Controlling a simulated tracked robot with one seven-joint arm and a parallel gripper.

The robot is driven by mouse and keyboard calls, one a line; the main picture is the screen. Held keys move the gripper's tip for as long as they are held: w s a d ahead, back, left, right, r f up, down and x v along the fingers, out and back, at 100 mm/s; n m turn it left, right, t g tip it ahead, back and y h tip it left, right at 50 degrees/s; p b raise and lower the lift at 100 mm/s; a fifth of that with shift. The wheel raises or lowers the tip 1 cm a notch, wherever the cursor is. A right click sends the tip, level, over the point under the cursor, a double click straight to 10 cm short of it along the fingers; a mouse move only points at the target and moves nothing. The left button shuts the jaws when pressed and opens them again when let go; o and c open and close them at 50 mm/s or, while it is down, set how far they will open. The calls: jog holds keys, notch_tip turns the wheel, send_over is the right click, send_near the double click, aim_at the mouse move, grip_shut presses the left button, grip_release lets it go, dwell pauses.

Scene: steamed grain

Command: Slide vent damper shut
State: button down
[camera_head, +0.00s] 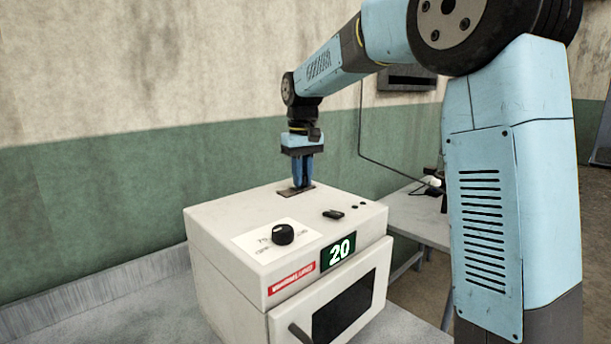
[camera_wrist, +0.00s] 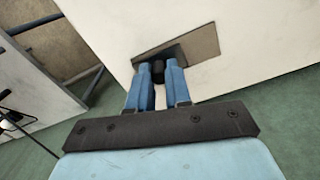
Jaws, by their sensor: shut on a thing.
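The vent damper is a small dark plate set in the top of the white steamer box (camera_head: 230,219), towards its back. In the head view a strip of the damper plate (camera_head: 284,194) shows beside my fingers. My gripper (camera_head: 302,187) points straight down over it. In the wrist view my gripper (camera_wrist: 159,66) is shut on a small black knob (camera_wrist: 157,69) on the damper. The damper's grey-brown plate (camera_wrist: 203,46) reaches to the right of the knob, with a darker part by the knob. The fingers hide part of the knob and plate.
A black dial (camera_head: 283,234), a black switch (camera_head: 333,213) and a green display (camera_head: 338,251) reading 20 are on the box. Its front door has a dark window (camera_head: 342,306). A side table (camera_head: 421,222) stands at right. A green and cream wall rises behind.

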jog(key=c, duration=1.3)
grip_release()
jog(key=shift+w+d, duration=0.2)
jog(key=shift+d, duration=0.2)
jog(key=shift+o, duration=1.2)
jog(key=shift+a, duration=0.15)
notch_tip(320, 180, up, 14)
jog(key=shift+f, duration=0.15)
